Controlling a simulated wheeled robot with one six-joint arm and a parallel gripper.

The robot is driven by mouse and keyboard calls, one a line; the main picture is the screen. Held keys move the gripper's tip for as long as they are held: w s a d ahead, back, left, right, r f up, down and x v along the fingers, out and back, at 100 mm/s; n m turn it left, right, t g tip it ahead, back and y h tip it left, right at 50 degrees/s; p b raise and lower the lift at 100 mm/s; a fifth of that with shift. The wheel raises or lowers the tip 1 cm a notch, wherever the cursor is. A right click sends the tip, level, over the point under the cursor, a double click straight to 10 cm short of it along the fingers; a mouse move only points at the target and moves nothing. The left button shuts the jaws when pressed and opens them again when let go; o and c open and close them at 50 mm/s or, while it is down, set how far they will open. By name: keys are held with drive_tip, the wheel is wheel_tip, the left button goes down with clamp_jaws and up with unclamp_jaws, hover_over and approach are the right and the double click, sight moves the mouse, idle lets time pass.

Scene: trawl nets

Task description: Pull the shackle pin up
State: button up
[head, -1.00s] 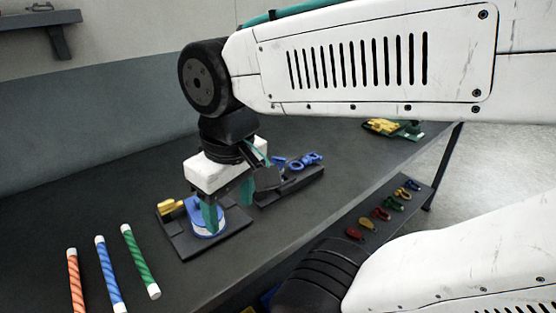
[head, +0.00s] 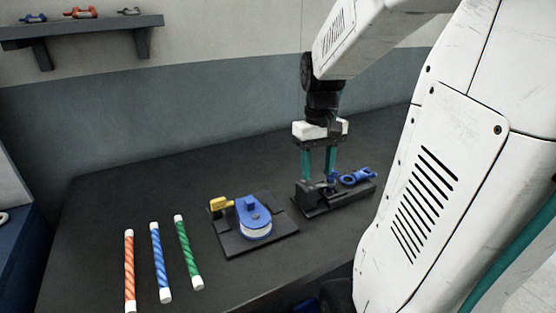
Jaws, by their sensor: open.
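The blue shackle (head: 357,178) lies in a black holder (head: 322,207) on the dark bench, right of the middle in the head view. My gripper (head: 320,178) points straight down over the left part of this holder. Its two teal fingers are apart, one on each side of a small dark upright part of the holder. A small blue piece shows beside the right fingertip; I cannot tell whether it is the shackle pin. Whether the fingers touch anything is too small to tell.
A blue pulley block (head: 254,218) with a yellow piece (head: 221,204) sits on a black plate left of my gripper. Orange, blue and green rope rods (head: 188,252) lie at the front left. A wall shelf (head: 85,28) holds several shackles. The back of the bench is clear.

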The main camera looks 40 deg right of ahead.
drive_tip(key=w+d+n, duration=0.1)
drive_tip(key=d, duration=0.3)
drive_tip(key=w+d+n, duration=0.1)
drive_tip(key=d, duration=0.3)
drive_tip(key=w+d+f, duration=0.1)
drive_tip(key=w+d, duration=0.1)
drive_tip(key=d, duration=0.2)
drive_tip(key=shift+w+n+t, duration=0.1)
drive_tip(key=shift+n+t, duration=0.2)
drive_tip(key=shift+n, duration=0.1)
drive_tip(key=shift+r+n+h, duration=0.1)
drive_tip(key=shift+n+h, duration=0.2)
drive_tip(key=shift+f, duration=0.25)
wheel_tip(320, 180, down, 7)
drive_tip(key=shift+w+f, duration=0.1)
drive_tip(key=shift+f, duration=0.1)
